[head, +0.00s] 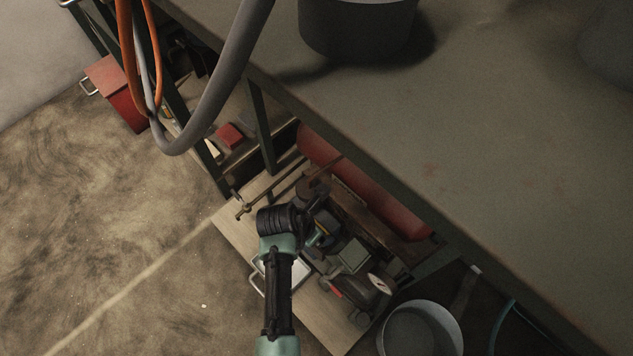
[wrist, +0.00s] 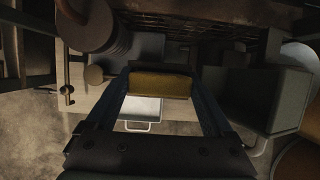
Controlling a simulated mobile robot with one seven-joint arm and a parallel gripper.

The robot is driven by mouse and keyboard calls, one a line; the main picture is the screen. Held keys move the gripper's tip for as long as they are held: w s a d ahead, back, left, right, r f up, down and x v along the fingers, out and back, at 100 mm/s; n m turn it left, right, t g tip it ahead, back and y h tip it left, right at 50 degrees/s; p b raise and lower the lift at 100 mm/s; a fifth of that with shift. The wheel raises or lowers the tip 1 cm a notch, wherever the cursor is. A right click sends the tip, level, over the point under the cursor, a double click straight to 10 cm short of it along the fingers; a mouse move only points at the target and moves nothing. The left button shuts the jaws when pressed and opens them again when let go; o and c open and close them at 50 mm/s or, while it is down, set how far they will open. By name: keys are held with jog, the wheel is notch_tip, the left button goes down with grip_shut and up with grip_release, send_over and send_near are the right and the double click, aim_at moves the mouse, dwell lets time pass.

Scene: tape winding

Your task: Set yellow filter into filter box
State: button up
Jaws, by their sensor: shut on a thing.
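In the head view my gripper (head: 322,232) is over the machine on the low wooden board, mostly hidden by my own wrist. The filter is too small and dark to make out surely there. I cannot tell for sure which part is the filter box; dark grey housing (wrist: 226,82) lies behind and around the filter in the wrist view. I cannot tell whether the filter touches it.
A pale tray with a wire handle (wrist: 141,110) lies under the gripper. A greenish box (wrist: 275,98) and a grey bucket (head: 425,325) stand right. Open floor lies left.

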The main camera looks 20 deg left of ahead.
jog(key=shift+f, duration=0.25)
jog(key=o, duration=1.1)
jog(key=shift+c, duration=0.2)
jog(key=p+v, duration=0.7)
jog(key=v, duration=0.6)
jog(key=shift+p, duration=0.3)
jog(key=shift+w, duration=0.1)
